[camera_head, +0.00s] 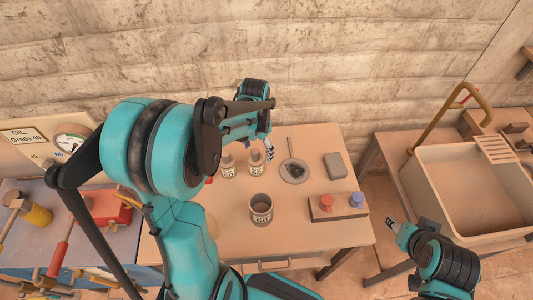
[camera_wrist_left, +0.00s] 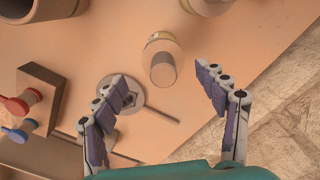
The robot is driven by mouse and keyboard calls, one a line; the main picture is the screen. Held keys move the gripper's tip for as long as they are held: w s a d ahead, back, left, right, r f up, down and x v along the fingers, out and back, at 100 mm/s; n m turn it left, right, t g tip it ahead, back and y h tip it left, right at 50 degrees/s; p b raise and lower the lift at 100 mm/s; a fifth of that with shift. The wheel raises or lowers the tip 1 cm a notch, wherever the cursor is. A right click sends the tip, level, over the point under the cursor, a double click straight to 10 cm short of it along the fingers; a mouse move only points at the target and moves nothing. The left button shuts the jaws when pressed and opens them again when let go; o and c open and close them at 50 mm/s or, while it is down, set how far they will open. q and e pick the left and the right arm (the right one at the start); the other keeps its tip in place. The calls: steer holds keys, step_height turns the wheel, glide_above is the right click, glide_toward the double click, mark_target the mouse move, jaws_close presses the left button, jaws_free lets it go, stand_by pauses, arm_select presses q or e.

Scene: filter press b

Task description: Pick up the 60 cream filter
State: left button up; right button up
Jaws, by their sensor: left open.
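Two small pale cylinders with labels, the left one (camera_head: 228,166) and the right one (camera_head: 256,163), stand upright on the table in the head view. Their labels are too small to read, so I cannot tell which is the 60 cream filter. In the left wrist view a cream cylinder (camera_wrist_left: 163,66) shows between and beyond the fingertips, apart from them. My left gripper (camera_head: 269,151) is over the table close to the right cylinder; in the wrist view its fingers (camera_wrist_left: 163,76) are spread and empty. My right gripper (camera_head: 391,223) is off the table's right side, its fingers unclear.
A labelled open can (camera_head: 261,212) stands at the table's front. A round disc with a handle (camera_head: 295,171), a grey block (camera_head: 335,165) and a block with red and blue knobs (camera_head: 338,206) lie to the right. A basin (camera_head: 470,190) stands beyond. A gauge (camera_head: 69,142) is at left.

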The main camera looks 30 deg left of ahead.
mark_target(256, 162)
arm_select(q)
steer(key=f, duration=0.2)
steer(key=f+b, duration=0.1)
steer(key=f, duration=0.1)
steer(key=f+b, duration=0.1)
steer(key=f, duration=0.2)
steer(key=shift+s+a, duration=0.25)
steer(key=shift+a, duration=0.1)
steer(key=c, duration=1.3)
